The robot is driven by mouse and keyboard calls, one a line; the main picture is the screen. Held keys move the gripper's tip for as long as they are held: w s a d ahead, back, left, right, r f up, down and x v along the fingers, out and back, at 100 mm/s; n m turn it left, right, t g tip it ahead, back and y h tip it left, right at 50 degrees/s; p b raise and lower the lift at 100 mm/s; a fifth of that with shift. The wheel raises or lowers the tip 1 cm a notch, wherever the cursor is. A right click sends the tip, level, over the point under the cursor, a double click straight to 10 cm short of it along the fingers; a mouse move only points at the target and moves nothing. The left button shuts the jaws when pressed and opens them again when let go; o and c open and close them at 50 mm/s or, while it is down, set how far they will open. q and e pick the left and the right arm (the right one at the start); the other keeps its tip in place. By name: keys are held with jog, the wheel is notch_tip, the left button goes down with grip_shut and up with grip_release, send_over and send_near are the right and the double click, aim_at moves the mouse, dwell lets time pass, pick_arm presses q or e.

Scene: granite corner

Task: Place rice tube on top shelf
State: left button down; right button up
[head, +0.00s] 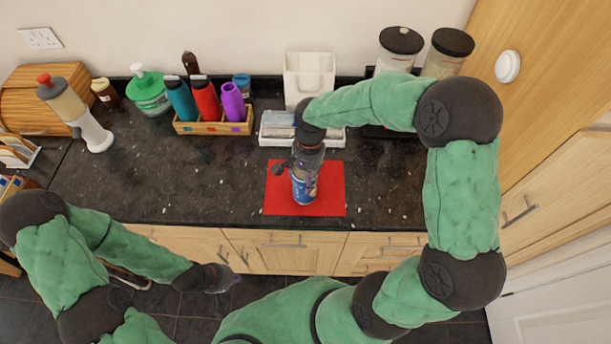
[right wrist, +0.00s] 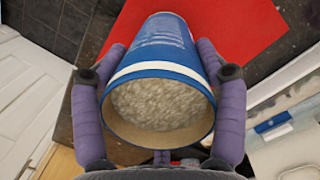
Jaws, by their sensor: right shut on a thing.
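The rice tube (head: 304,190) is a blue cylinder with a white band, over the red mat (head: 332,190) on the counter. My right gripper (head: 300,166) reaches down onto it from above. In the right wrist view, the two purple fingers of my right gripper (right wrist: 162,50) hug the sides of the tube (right wrist: 160,42), and pale grains show inside its round end (right wrist: 157,103). I cannot tell whether its far end touches the mat. My left gripper (head: 224,279) hangs low in front of the cabinets, away from the tube; its finger opening is unclear. I cannot make out a top shelf for certain.
Two black-lidded jars (head: 399,50) stand at the back right, partly behind my right arm. A white box (head: 309,78) and a white tray (head: 272,129) are behind the mat. A wooden caddy (head: 212,128) holds colourful bottles. The dark counter (head: 190,180) left of the mat is clear.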

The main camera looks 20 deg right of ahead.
jog(key=o, duration=1.6)
